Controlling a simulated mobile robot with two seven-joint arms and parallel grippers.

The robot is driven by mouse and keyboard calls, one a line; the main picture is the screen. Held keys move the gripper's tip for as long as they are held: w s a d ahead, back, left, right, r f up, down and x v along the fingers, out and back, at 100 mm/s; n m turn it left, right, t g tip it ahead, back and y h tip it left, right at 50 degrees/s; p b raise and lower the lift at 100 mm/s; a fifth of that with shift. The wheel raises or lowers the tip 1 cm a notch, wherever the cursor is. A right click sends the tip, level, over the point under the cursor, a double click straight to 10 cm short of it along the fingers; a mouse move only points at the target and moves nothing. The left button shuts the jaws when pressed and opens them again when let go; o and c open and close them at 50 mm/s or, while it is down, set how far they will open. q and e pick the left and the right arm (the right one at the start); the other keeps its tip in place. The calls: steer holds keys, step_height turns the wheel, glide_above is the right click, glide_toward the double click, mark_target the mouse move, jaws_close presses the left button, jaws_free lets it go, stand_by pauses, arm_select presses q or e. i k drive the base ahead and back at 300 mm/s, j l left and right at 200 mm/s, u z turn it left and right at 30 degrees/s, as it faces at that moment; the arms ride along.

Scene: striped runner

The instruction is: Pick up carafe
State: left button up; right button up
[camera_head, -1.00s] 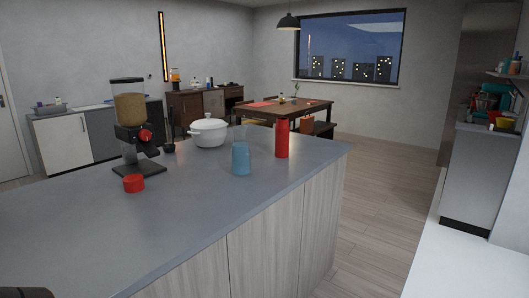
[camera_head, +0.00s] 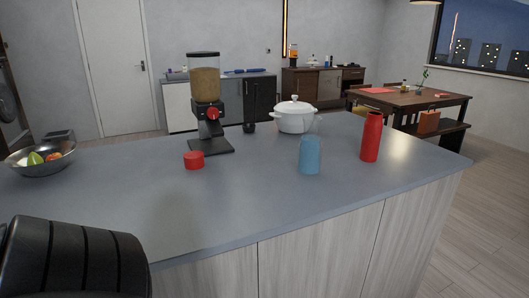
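A blue carafe-like vessel (camera_head: 310,155) stands upright on the grey counter (camera_head: 250,195), right of the middle. Its upper part looks clear and is hard to make out. A red bottle (camera_head: 371,137) stands to its right, apart from it. A white lidded pot (camera_head: 295,116) stands behind it to the left. A dark ribbed part of my own arm fills the lower left corner. Neither gripper's fingers show.
A grain dispenser (camera_head: 206,100) and a red lid-like cylinder (camera_head: 194,160) stand left of the vessel. A metal fruit bowl (camera_head: 40,160) is at the counter's far left. The counter front between them is clear. A dining table (camera_head: 410,99) stands beyond.

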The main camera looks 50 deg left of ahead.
mark_target(310, 148)
steer(key=u, duration=1.5)
